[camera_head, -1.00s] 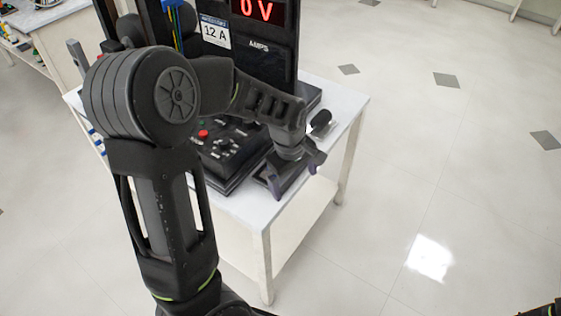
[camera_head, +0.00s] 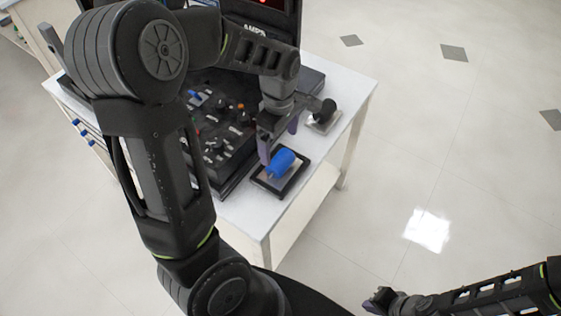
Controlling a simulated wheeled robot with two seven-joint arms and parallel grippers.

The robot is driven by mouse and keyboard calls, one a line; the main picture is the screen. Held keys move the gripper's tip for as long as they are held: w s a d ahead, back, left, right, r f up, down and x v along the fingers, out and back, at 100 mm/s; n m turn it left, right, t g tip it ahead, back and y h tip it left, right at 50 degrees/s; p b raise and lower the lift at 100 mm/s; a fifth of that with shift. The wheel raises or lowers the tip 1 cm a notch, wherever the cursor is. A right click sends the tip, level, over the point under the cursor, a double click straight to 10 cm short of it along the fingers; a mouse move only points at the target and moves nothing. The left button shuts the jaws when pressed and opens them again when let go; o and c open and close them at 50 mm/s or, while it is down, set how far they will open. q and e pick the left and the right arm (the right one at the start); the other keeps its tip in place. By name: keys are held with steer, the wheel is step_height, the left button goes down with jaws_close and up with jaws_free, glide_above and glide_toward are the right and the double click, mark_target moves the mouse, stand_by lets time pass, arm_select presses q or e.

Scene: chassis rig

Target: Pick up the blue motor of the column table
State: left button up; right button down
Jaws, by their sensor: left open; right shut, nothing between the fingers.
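The blue motor (camera_head: 282,161) lies on a small dark-rimmed plate (camera_head: 268,184) at the near right corner of the white table (camera_head: 240,220). My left gripper (camera_head: 279,146) is just above and behind the motor, with its fingers pointing down and spread. It is open and holds nothing. In this view one finger overlaps the motor's upper left side; I cannot tell whether it touches. My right gripper (camera_head: 374,300) is low at the bottom right, far from the table, shut and empty.
A black control panel (camera_head: 215,135) with knobs and switches stands left of the motor. A black knob-like part (camera_head: 325,110) on a small plate stands behind it at the right table edge. My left arm hides the table's left part. The floor to the right is clear.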

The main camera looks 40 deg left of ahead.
mark_target(281, 157)
arm_select(q)
steer(key=shift+w+f, duration=0.1)
steer(key=shift+f, duration=1.25)
steer(key=shift+f, duration=0.15)
step_height(281, 157, down, 5)
steer(key=shift+d+p, duration=0.1)
steer(key=shift+p, duration=0.45)
steer(key=shift+w, duration=0.1)
steer(key=c, duration=2.1)
